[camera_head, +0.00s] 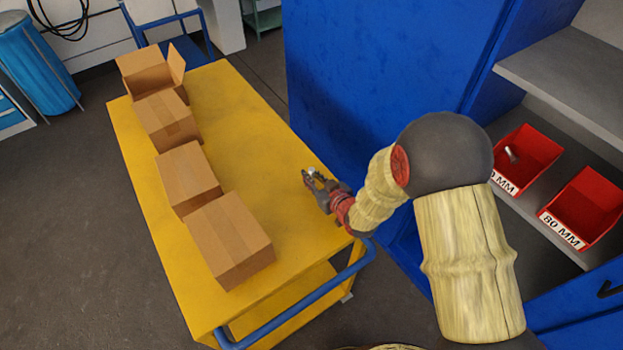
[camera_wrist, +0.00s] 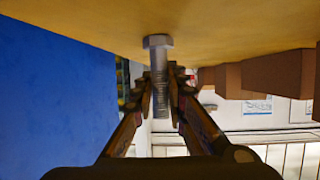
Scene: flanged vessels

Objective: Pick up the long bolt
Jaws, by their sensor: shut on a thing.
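A silver hex-head bolt (camera_wrist: 159,80) is between the fingers of my gripper in the wrist view. My gripper (camera_wrist: 161,95) is shut on its threaded shank, and the head sticks out beyond the fingertips toward the yellow surface. In the head view my gripper (camera_head: 314,178) is over the right side of the yellow cart, with a small bright part of the bolt (camera_head: 311,170) showing at its tips. I cannot tell whether the bolt touches the cart top.
The yellow cart (camera_head: 235,130) carries several cardboard boxes (camera_head: 228,238) along its left side; its middle is clear. A blue cabinet (camera_head: 375,75) stands close on the right. Its shelf holds a red bin (camera_head: 533,147) with a metal piece inside and a red "80 MM" bin (camera_head: 590,205).

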